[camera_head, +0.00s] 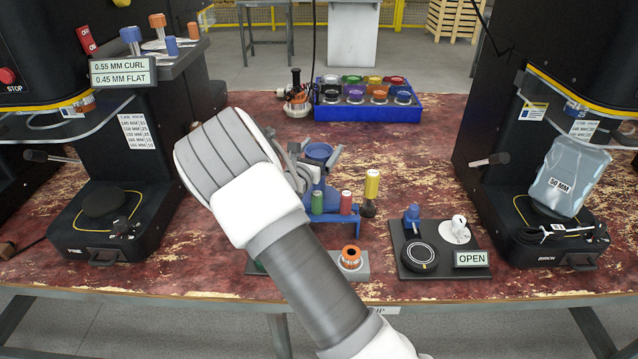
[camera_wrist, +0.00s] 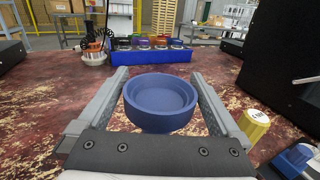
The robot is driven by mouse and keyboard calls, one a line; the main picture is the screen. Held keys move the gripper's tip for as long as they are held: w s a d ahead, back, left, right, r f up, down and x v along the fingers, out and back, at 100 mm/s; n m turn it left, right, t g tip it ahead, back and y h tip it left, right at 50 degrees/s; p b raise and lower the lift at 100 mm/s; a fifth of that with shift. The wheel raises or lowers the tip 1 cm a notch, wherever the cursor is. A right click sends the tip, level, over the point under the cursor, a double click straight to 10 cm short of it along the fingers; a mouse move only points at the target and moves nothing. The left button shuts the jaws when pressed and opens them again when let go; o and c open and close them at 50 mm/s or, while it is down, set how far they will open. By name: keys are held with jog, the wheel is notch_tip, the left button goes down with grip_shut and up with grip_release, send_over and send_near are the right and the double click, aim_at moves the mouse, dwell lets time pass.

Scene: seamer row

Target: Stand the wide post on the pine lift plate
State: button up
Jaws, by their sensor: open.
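A blue round post with a hollow, cup-like top (camera_head: 318,152), which looks like the wide post, stands at the blue rack (camera_head: 350,222) mid-table. In the wrist view the blue post (camera_wrist: 160,100) sits between the two fingers of my gripper (camera_wrist: 160,92). My gripper is open, with a finger on each side of the post; whether they touch it I cannot tell. The post's lower part is hidden. The pine lift plate (camera_head: 104,202) is a dark, bare-looking disc on the black machine base at left, marked PINE.
A black tray (camera_head: 445,262) with an OPEN sign lies front right. A blue bin (camera_head: 368,114) stands behind.

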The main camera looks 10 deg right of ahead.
jog(key=shift+x, duration=0.85)
grip_shut()
